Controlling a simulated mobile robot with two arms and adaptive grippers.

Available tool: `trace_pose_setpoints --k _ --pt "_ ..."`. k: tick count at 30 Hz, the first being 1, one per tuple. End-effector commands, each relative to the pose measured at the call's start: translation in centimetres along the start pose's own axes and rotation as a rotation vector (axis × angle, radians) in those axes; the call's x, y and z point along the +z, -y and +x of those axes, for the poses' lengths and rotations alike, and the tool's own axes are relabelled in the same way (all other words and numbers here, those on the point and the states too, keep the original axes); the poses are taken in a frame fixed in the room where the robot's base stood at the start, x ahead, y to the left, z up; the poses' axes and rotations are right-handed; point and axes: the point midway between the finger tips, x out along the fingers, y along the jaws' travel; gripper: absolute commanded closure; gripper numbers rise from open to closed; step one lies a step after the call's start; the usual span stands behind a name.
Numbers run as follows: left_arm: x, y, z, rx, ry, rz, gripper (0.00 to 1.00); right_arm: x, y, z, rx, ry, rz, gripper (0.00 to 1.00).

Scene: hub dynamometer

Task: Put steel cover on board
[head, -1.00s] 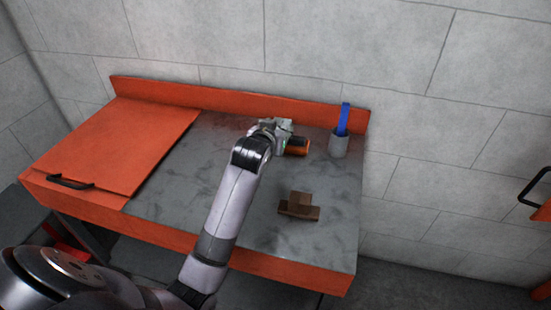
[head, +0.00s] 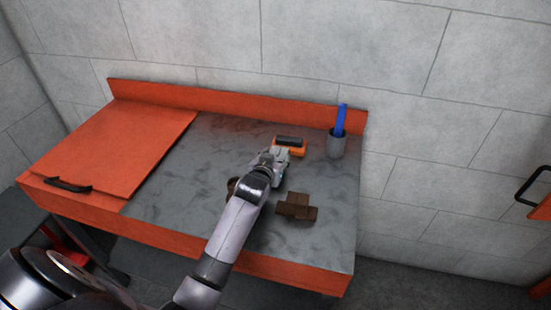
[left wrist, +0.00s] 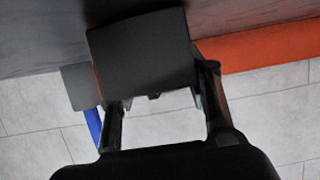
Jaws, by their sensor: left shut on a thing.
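My left gripper (head: 282,152) is shut on a dark flat plate, apparently the steel cover (left wrist: 145,52), which lies between the fingertips in the left wrist view. In the head view the dark cover (head: 289,139) shows just beyond the fingers, over the small orange board (head: 301,151). Whether the cover touches the board or hangs just above it, I cannot tell. The gripper hides part of the board's near side. My right gripper is in neither view.
A grey cup (head: 337,147) with a blue tool (head: 341,120) stands right of the board. Brown blocks (head: 297,206) lie nearer on the bench. Another brown piece (head: 232,185) is half hidden by my arm. An orange back rail (head: 230,100) borders the bench.

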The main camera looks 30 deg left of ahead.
Motion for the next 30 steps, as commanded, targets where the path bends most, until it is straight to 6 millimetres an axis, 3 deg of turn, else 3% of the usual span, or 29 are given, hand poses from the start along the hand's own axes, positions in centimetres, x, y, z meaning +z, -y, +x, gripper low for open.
trace_pose_setpoints --k 3,4,12,23,30 --pt "0.1 0.0 0.1 0.000 -0.004 0.000 1.00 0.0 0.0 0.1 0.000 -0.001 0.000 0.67" --pt "0.3 0.0 0.1 0.000 0.000 0.000 0.54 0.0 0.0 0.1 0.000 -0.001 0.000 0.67" --pt "0.2 0.0 0.1 0.000 0.000 0.000 0.36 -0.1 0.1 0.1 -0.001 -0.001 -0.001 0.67" --pt "-0.1 0.0 0.0 0.000 -0.001 0.000 0.35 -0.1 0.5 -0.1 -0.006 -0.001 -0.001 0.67" --pt "0.0 0.0 -2.9 0.001 -0.001 -0.001 0.35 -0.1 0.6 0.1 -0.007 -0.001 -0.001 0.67"
